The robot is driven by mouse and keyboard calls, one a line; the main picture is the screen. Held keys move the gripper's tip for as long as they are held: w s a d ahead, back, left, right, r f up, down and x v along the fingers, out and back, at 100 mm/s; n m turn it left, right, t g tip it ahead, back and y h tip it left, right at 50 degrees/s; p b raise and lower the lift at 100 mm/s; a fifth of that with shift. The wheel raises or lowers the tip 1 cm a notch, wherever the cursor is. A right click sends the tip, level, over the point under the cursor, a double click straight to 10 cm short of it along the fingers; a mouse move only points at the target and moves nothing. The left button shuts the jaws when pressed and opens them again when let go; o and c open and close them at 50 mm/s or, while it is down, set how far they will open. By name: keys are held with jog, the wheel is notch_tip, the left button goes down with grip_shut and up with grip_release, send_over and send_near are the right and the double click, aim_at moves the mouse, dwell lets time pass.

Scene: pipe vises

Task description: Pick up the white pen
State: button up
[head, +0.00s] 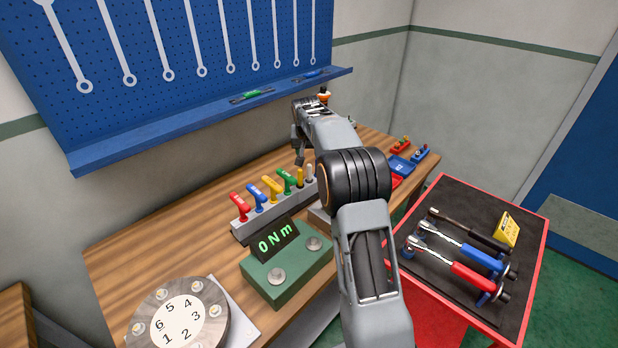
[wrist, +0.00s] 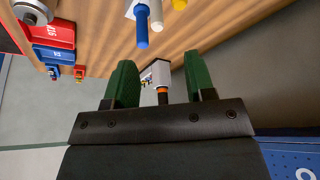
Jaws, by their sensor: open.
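The white pen (head: 309,173) stands upright at the right end of the grey rack, beside a yellow pen (head: 299,178) in the head view. In the wrist view the white pen (wrist: 156,14) shows at the top edge, between a blue pen (wrist: 142,27) and the yellow pen (wrist: 179,4); its upper part is cut off by the frame. My gripper (head: 297,152) is near the rack's right end in the head view. In the wrist view my gripper (wrist: 161,72) has its green fingers apart, with no pen between them.
The grey rack (head: 240,232) also holds T-handled tools in several colours. A green torque tester (head: 287,275) stands in front of it. The blue shelf (head: 140,137) runs behind the bench. Red and blue bins (head: 400,165) sit at the bench's right. A tool cart (head: 455,215) stands further right.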

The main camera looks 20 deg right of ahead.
aim_at(309, 165)
jog(key=p+x, duration=0.1)
jog(key=x, duration=0.6)
jog(key=shift+w, duration=0.1)
jog(key=shift+d+p+x, duration=0.1)
jog(key=shift+p+x, duration=0.4)
jog(key=shift+x, duration=0.9)
jog(key=shift+d+p+x, duration=0.15)
jog(key=shift+p+x, duration=0.3)
jog(key=shift+x, duration=0.9)
jog(key=c, duration=0.8)
jog(key=shift+c, duration=0.3)
